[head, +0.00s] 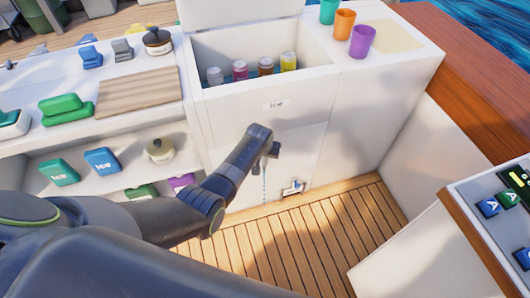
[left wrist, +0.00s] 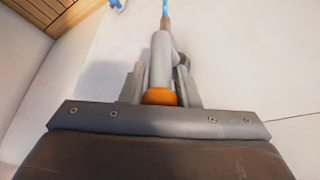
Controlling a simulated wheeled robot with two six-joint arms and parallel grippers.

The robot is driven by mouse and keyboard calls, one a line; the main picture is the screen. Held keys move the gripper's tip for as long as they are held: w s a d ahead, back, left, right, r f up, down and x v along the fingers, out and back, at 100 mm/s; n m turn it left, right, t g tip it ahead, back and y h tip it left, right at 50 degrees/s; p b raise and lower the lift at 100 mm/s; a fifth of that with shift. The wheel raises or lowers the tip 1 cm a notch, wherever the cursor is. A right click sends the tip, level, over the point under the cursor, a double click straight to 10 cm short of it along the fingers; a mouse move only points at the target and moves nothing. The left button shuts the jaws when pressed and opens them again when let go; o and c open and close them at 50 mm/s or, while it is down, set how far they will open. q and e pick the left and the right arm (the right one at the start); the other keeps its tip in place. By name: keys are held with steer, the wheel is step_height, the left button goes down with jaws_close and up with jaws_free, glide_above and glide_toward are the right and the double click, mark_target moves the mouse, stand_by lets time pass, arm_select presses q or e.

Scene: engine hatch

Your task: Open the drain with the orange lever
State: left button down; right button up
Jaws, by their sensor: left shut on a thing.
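My left gripper (head: 268,152) is at the front of the white ice chest (head: 302,115), low down, with its arm coming in from the left. In the left wrist view, its fingers (left wrist: 162,85) are shut on the orange lever (left wrist: 160,97), which shows between them. A grey drain pipe (left wrist: 160,60) runs from the lever to a brownish tip. A blue stream (left wrist: 165,8) comes from that tip, and in the head view a thin blue stream (head: 264,185) falls below my gripper. In the head view the gripper hides the lever. My right gripper is not in view.
The open chest holds several cans (head: 239,69). Coloured cups (head: 344,22) stand on the counter beside it. Shelves with packs (head: 102,160) are at left. A small item (head: 292,187) is near the floor. The wooden deck (head: 300,235) is clear. A control panel (head: 505,205) is at right.

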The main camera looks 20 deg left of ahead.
arm_select(q)
steer(key=shift+s+d+f, duration=0.15)
steer(key=shift+s+f, duration=0.25)
steer(key=c, duration=1.3)
jaws_free()
steer(key=shift+c, duration=0.2)
steer(key=shift+o, duration=0.3)
steer(key=shift+w, duration=0.15)
steer(key=shift+w+r, duration=0.1)
steer(key=shift+r, duration=0.15)
steer(key=shift+r+p, duration=0.45)
steer(key=shift+r, duration=0.1)
steer(key=p+v, duration=0.5)
steer(key=v, duration=1.1)
steer(key=shift+s, duration=0.2)
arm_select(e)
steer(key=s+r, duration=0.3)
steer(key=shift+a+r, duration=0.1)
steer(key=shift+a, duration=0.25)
